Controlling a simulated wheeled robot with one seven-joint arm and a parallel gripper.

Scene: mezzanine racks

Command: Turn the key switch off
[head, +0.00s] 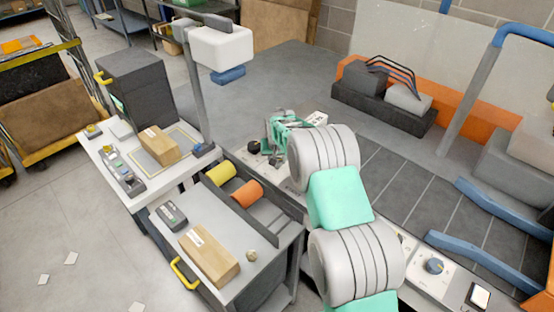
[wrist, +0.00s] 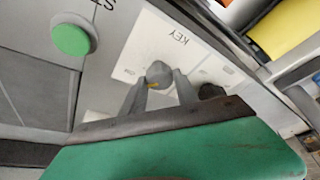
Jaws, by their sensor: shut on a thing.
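The key switch (wrist: 158,72) is a grey knob with a small yellow mark, on a white plate labelled "KEY" in the wrist view. My gripper (wrist: 159,84) has its two grey fingers on either side of the knob and is shut on it. Small lettering beside the knob is too blurred to read. In the head view my gripper (head: 282,130) is down at the panel beyond the cart, and the key switch cannot be made out there behind my arm.
A green button (wrist: 72,39) sits left of the key plate, and a dark round knob (wrist: 210,91) is close to the right finger. In the head view a black knob (head: 254,146) stands on the panel. A cart with a cardboard box (head: 208,255) is in front of it.

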